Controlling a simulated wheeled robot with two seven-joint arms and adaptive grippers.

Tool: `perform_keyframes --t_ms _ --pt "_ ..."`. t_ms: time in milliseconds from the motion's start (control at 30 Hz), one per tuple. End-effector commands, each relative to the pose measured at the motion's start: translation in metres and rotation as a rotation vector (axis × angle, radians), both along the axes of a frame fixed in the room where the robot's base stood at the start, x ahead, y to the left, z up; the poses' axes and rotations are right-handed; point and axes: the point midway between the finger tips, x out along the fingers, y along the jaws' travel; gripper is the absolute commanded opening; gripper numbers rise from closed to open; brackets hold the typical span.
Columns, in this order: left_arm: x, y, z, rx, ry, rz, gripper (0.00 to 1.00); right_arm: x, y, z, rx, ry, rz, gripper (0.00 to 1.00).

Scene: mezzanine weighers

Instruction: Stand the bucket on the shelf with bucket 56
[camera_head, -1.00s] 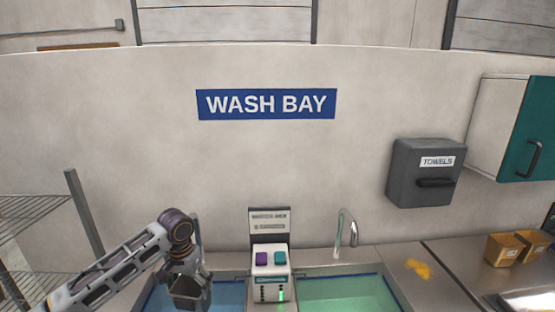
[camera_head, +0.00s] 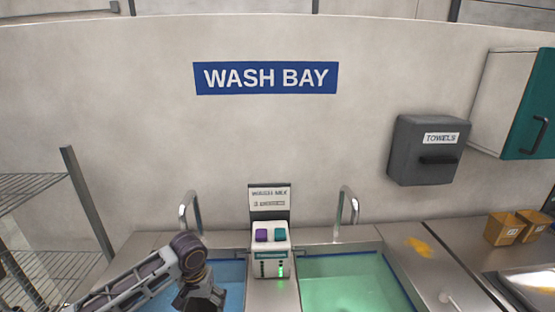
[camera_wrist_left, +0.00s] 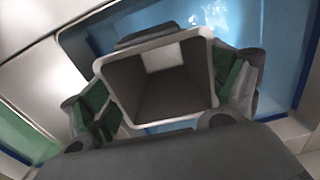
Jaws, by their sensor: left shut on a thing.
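My left gripper (camera_head: 200,296) is low in the head view, over the blue basin. In the left wrist view the left gripper (camera_wrist_left: 165,98) is shut on a bucket (camera_wrist_left: 118,84). The bucket is squarish with a pale rim and a dark inside, and a pale patch shows on its inner wall. A green pad presses on each side of it. Its open top faces the wrist camera. I cannot make out the bucket in the head view. A wire shelf rack (camera_head: 84,204) stands at the left edge. No number 56 is legible. My right gripper is out of view.
A blue basin (camera_head: 232,280) and a green basin (camera_head: 350,280) flank a control box (camera_head: 271,245) with purple and teal buttons. Taps (camera_head: 347,208) rise behind. Two tan bins (camera_head: 503,229) with unreadable labels stand at right. A towel dispenser (camera_head: 425,175) hangs on the wall.

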Motion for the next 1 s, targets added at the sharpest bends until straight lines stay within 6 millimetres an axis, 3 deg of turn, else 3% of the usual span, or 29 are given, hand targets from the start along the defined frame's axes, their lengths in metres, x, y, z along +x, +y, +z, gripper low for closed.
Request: perform_keyframes --t_ms 467,1000 --pt "0.001 0.000 0.005 0.000 -0.002 0.000 0.23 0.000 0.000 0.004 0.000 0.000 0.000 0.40" --pt "0.001 0.000 0.051 -0.001 -0.002 0.000 0.23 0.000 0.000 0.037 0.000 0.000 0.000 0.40"
